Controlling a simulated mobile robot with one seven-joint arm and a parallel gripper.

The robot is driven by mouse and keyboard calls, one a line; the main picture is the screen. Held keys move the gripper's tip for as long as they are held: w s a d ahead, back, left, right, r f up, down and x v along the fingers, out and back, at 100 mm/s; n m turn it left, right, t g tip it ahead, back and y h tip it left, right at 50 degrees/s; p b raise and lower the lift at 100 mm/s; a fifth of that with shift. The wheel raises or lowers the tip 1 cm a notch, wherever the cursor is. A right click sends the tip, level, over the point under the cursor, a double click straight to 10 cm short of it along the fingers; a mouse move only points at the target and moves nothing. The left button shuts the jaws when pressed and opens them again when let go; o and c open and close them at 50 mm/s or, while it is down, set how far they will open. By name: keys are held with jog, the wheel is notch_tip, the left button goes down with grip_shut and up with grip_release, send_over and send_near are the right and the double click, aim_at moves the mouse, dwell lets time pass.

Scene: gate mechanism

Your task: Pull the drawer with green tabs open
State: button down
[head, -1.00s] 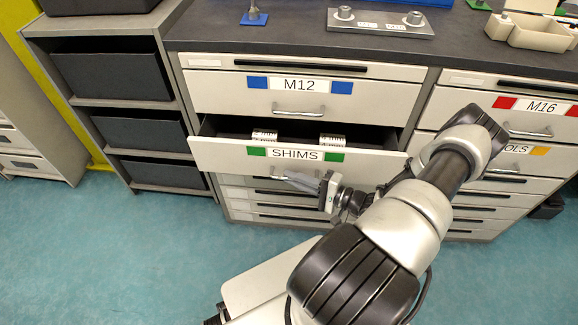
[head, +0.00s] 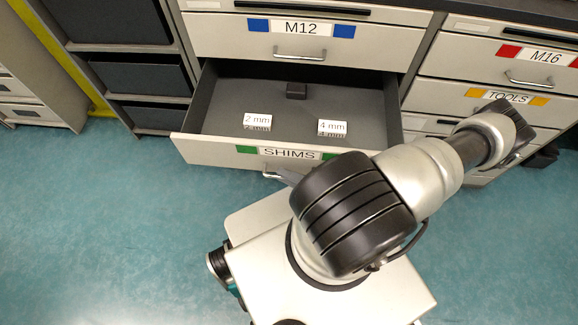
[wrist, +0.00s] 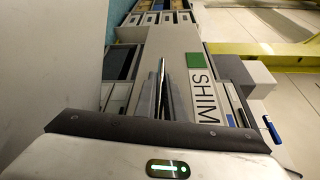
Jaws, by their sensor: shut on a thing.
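The SHIMS drawer (head: 205,150) with green tabs stands well open in the head view. Its label sits between a green tab (head: 246,149) on the left and another (head: 329,156) on the right, partly behind my arm. In the wrist view the drawer front (wrist: 183,42) shows sideways with one green tab (wrist: 194,54). My gripper (wrist: 163,78) is shut on the drawer's handle (wrist: 161,70).
Inside the drawer lie shims labelled 2 mm (head: 257,121) and 4 mm (head: 332,127), and a small dark block (head: 296,90). The M12 drawer (head: 225,42) above is closed. The M16 drawer (head: 470,52) and TOOLS drawer (head: 455,93) are closed at right. Floor (head: 90,230) at left is clear.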

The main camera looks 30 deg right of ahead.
jog(key=shift+s, duration=0.1)
jog(key=c, duration=1.8)
grip_release()
jog(key=shift+c, duration=0.2)
jog(key=v, duration=1.7)
jog(key=shift+s, duration=0.2)
jog(key=shift+d, duration=0.15)
